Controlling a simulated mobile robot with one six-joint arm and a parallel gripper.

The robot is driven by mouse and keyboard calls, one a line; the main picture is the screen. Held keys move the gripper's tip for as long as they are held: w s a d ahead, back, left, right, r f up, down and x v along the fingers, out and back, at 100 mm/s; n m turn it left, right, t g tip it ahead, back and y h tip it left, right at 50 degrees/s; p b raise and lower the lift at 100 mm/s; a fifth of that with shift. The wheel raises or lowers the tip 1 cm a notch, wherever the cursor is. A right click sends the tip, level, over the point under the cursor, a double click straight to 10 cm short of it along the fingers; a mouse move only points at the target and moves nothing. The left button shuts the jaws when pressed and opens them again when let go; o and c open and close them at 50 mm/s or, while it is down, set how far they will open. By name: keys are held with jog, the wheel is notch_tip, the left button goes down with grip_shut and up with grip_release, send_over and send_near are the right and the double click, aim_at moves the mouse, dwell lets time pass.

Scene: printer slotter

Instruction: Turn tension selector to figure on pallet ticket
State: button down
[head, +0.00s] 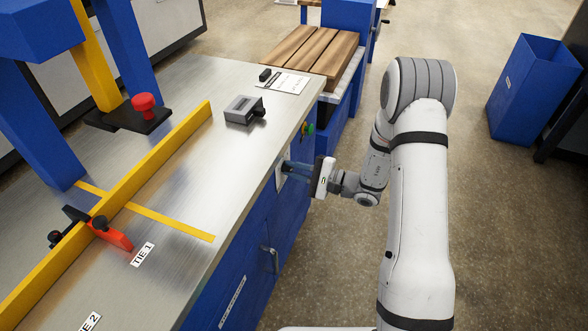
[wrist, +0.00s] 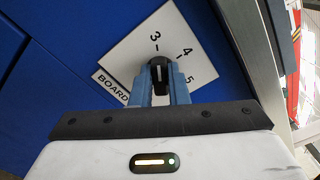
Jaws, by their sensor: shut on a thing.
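The tension selector is a black knob (wrist: 158,70) with a white line, on a white dial plate (wrist: 130,58) in the wrist view. The white line seems to point toward the 3. My gripper (wrist: 159,84) is shut on the knob, one blue finger on each side. In the head view my gripper (head: 287,171) reaches the blue front panel below the bench edge. A white ticket (head: 283,82) lies near the wooden-slat pallet (head: 318,45); its print is too small to read.
The steel bench top (head: 190,185) carries a grey box (head: 243,109), a yellow fence (head: 110,210) and a red stop (head: 112,235). A blue bin (head: 532,95) stands right; floor is open behind my arm.

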jog(key=shift+w+d+r+m+p, duration=0.1)
jog(key=shift+m+p, duration=1)
jog(key=shift+m, duration=1.75)
jog(key=shift+w+r+m+p, duration=0.1)
jog(key=shift+m+p, duration=1)
jog(key=shift+m, duration=1.75)
jog(key=c, duration=1.4)
grip_release()
jog(key=shift+f, duration=0.1)
jog(key=v, duration=0.7)
jog(key=shift+s+d, duration=0.15)
jog(key=shift+d, duration=0.2)
